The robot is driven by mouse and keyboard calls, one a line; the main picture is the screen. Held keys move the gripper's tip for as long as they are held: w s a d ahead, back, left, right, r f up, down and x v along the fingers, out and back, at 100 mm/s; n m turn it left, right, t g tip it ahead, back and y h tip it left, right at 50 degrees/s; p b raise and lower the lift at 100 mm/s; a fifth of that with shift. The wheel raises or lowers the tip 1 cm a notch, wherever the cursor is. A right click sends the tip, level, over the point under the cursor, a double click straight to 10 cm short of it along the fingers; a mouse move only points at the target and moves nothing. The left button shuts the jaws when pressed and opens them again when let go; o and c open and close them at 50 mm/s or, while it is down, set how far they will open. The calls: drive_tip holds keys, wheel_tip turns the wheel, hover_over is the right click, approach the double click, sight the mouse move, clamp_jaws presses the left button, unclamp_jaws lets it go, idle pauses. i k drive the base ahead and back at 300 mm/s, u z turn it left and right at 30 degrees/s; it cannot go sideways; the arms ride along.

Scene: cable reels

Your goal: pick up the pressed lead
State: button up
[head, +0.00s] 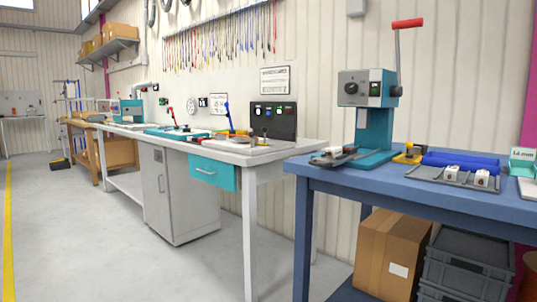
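A teal and grey lever press (368,108) with a red handle stands on the blue table (420,190) at the right. At the left of its base lies a small grey and white item (333,154) with a reddish spot, close to the table's left edge. It is too small to tell if it is the pressed lead. I cannot make out a lead for certain anywhere. My gripper is not in view.
A long white workbench (290,150) holds tools. Boxes and crates (465,265) fill the space under the blue table. The floor at left is clear.

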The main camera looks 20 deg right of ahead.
sight(331, 152)
drive_tip(key=u, duration=0.8)
drive_tip(key=i, duration=2.35)
drive_tip(key=z, duration=2.75)
